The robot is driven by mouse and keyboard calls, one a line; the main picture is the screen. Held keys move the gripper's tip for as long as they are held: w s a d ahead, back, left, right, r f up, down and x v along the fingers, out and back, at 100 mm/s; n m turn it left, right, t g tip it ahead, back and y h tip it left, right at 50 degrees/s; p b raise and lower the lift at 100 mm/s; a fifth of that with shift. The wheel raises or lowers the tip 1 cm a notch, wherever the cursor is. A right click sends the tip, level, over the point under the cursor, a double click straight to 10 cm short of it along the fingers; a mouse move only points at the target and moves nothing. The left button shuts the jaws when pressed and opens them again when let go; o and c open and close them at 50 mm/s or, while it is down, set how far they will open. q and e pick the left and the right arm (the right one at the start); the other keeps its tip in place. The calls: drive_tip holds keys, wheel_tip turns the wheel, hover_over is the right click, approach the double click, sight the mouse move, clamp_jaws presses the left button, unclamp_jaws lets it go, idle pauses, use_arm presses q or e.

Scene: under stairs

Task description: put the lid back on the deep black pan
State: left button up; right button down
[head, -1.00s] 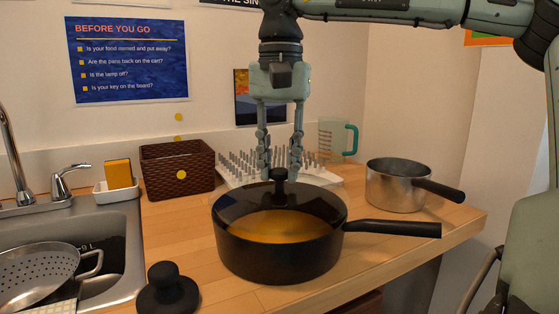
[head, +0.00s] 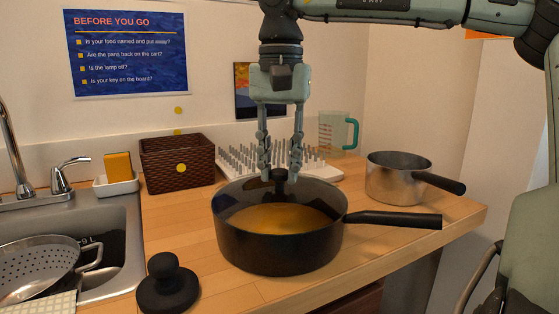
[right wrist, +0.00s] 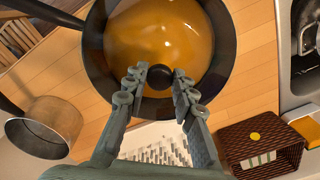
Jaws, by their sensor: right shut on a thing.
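The deep black pan (head: 280,250) stands on the wooden counter with orange-brown food in it. Its handle points right. The dark see-through lid (head: 318,191) lies level over the pan's mouth, at or very near the rim. I cannot tell whether it touches all round. My right gripper (head: 280,172) points straight down and is shut on the lid's black knob (head: 279,182). In the right wrist view the knob (right wrist: 158,76) shows between the two fingertips (right wrist: 160,84), with the food visible beyond. My left gripper is not in view.
A black knobbed disc (head: 168,286) lies front left, beside the sink (head: 128,262). A steel saucepan (head: 393,184) stands right. Behind are a brown basket (head: 165,173), a white spiked rack (head: 320,170) and a measuring jug (head: 332,135). Bare counter lies left of the pan.

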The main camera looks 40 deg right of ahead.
drive_tip(key=c, duration=1.2)
unclamp_jaws()
drive_tip(key=shift+o, duration=0.2)
drive_tip(key=o, duration=0.5)
drive_tip(key=shift+r, duration=0.1)
drive_tip(key=shift+r+p, duration=0.35)
drive_tip(key=shift+r, duration=2.6)
drive_tip(key=shift+f, duration=0.1)
